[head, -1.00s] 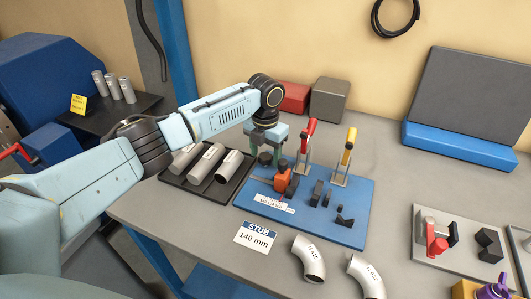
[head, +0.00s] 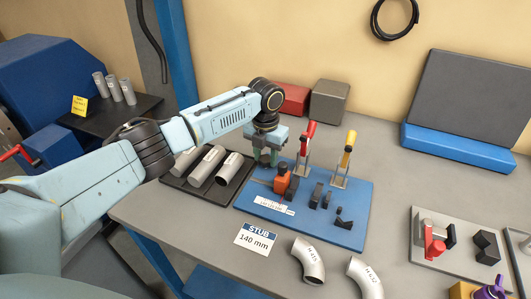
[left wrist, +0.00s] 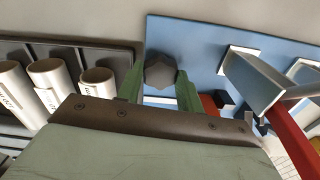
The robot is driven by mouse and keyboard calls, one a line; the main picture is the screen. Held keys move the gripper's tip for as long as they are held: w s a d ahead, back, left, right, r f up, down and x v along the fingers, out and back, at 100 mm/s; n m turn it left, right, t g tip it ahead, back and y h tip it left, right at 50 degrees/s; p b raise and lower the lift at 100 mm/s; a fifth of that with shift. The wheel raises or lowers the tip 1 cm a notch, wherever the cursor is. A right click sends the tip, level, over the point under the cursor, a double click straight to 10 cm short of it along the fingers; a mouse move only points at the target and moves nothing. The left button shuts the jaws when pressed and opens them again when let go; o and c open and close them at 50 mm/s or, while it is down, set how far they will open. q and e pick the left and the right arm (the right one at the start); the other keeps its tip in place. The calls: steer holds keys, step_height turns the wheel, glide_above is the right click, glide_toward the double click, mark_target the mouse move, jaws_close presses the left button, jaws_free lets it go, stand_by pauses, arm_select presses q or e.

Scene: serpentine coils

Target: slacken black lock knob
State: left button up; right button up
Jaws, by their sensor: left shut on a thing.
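The black lock knob (left wrist: 160,72) shows in the left wrist view as a dark faceted knob over the blue fixture plate (left wrist: 205,38). My left gripper (left wrist: 160,84) has its green fingers on either side of the knob and is shut on it. In the head view my left gripper (head: 267,160) points down at the left back part of the blue plate (head: 335,232), just behind an orange block (head: 282,181). The knob is mostly hidden there by the fingers. My right gripper is not in view.
Red-handled (head: 307,138) and yellow-handled (head: 347,150) toggle clamps stand close right of my left gripper. A black tray (head: 205,200) with several metal tubes lies to its left. Loose pipe elbows (head: 308,262) lie in front. The table between plate and right-hand fixture is clear.

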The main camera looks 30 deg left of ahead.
arm_select(q)
steer(key=n+p, duration=0.3)
steer(key=n, duration=0.1)
steer(key=shift+r+p, duration=0.15)
steer(key=shift+p, duration=0.15)
steer(key=n+p, duration=0.3)
steer(key=n, duration=0.2)
steer(key=shift+n, duration=0.3)
steer(key=n+p, duration=0.2)
steer(key=n, duration=0.3)
steer(key=shift+s, duration=0.15)
steer(key=n, duration=0.2)
steer(key=n+p, duration=0.1)
steer(key=n, duration=0.1)
steer(key=n+p, duration=0.1)
steer(key=n, duration=0.1)
steer(key=shift+s+f, duration=0.1)
steer(key=shift+f, duration=0.25)
steer(key=o, duration=1)
steer(key=shift+w, duration=0.2)
steer(key=shift+r, duration=0.1)
